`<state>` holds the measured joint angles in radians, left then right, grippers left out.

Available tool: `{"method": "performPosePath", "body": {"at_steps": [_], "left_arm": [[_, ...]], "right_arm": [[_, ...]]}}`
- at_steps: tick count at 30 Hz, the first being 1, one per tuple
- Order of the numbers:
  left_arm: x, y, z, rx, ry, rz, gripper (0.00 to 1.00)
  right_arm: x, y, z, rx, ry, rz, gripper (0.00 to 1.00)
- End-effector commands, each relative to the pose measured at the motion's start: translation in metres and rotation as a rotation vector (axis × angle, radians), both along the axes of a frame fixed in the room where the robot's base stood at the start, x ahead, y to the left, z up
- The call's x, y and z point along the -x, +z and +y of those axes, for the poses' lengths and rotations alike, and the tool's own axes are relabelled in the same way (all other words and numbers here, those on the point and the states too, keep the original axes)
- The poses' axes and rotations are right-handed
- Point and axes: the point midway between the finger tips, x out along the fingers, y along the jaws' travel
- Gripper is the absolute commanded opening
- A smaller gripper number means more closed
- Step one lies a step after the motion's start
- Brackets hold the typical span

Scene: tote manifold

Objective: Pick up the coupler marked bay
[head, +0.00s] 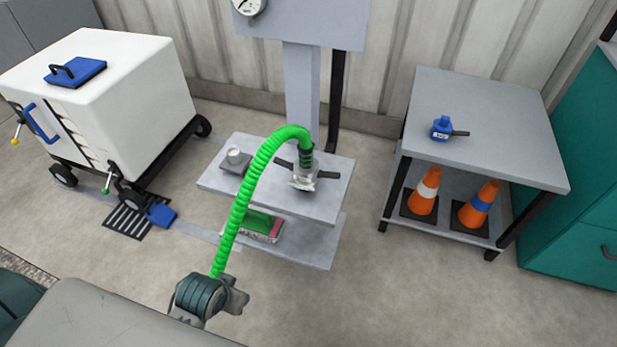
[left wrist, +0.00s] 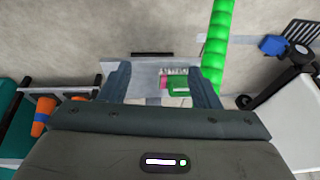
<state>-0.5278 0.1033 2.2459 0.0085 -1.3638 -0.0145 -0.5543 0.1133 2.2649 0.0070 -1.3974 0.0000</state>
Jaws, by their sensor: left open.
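A blue coupler (head: 440,127) with a dark side handle stands upright on the grey table at the right in the head view. It bears a white label whose letters are too small to read surely. A silver coupler (head: 303,178) with dark levers sits on the low stand, with a green hose (head: 245,195) rising from it. My right gripper is not in view.
The grey table (head: 480,92) has free top room, with two orange cones (head: 424,190) on its lower shelf. The stand (head: 325,200) also holds a small white-capped piece (head: 235,156). A white wheeled tote (head: 130,85) is at left, a teal cabinet (head: 580,185) at right.

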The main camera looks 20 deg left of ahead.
Motion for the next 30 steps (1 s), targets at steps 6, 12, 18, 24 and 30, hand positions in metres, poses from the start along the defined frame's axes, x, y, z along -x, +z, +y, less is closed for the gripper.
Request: {"method": "performPosePath", "body": {"at_steps": [6, 12, 18, 24, 30], "left_arm": [[-0.060, 0.032, -0.025, 0.059, -0.047, -0.268, 0.57], [-0.127, 0.062, -0.045, 0.102, -0.076, -0.537, 0.57], [-0.197, 0.102, -0.062, 0.134, -0.075, -0.846, 0.57], [-0.247, 0.145, -0.073, 0.141, -0.043, -1.120, 0.57], [-0.268, 0.161, -0.075, 0.137, -0.026, -1.215, 0.57]], "right_arm": [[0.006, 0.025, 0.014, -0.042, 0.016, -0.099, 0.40], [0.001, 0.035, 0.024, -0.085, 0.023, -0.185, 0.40], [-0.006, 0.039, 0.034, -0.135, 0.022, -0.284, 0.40], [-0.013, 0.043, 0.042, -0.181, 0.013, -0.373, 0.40], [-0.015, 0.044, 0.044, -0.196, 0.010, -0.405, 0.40]]}}
